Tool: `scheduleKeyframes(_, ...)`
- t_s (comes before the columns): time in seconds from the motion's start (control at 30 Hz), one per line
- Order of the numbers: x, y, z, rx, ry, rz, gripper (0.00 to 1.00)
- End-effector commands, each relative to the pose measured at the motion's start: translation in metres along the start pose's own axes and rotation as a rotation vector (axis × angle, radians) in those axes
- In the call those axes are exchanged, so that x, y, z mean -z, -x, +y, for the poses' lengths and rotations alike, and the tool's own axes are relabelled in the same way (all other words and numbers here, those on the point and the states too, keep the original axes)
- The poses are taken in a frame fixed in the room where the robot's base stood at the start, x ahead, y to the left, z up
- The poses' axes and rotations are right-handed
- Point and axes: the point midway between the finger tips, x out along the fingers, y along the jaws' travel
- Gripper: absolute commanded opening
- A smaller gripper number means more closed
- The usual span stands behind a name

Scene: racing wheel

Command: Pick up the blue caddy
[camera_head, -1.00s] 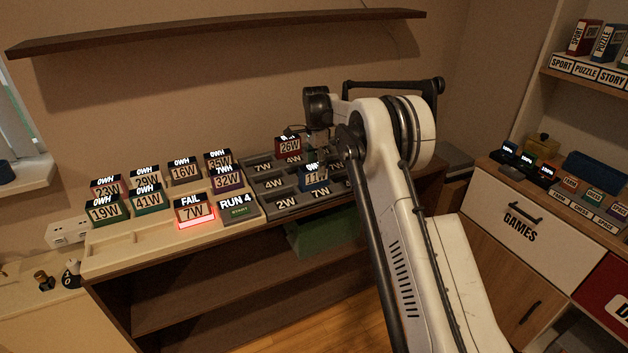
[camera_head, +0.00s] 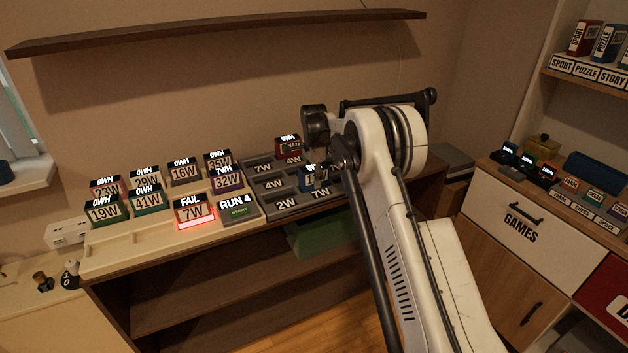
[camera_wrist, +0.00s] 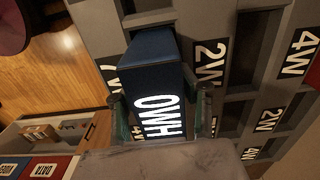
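The blue caddy (camera_head: 306,180) is in the dark grey compartment tray (camera_head: 287,211), partly hidden by my arm in the head view. In the wrist view the blue caddy (camera_wrist: 150,62) fills the middle, with a lit "0WH" display facing the camera. My gripper (camera_wrist: 160,108) has one dark green finger on each side of it. The right finger shows a narrow gap to the caddy; the left finger overlaps its edge, and contact there cannot be told. The gripper looks open around the caddy. In the head view the fingers are hidden behind the arm.
A dark red caddy (camera_head: 288,146) stands close behind in the same tray. Several other caddies stand on the beige rack at left, including a red-lit "FAIL 7W" one (camera_head: 194,212) beside a "RUN 4" unit (camera_head: 238,208). A wall shelf (camera_head: 220,32) hangs above.

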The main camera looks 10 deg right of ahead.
Motion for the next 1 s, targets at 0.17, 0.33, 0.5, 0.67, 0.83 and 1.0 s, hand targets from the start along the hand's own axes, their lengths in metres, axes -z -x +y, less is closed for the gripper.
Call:
scheduleKeyframes(0.17,0.000,0.000,0.000,0.000,0.000,0.000,0.08)
scheduleKeyframes(0.33,0.000,0.001,0.000,0.000,0.000,0.000,0.00)
scheduleKeyframes(0.5,0.000,0.001,0.000,0.000,0.000,0.000,0.00)
scheduleKeyframes(0.67,0.000,0.012,0.000,0.000,0.000,0.000,0.00)
scheduleKeyframes(0.83,0.000,0.043,0.000,0.000,0.000,0.000,0.00)
scheduleKeyframes(1.0,-0.035,0.064,0.012,0.000,0.003,0.000,0.00)
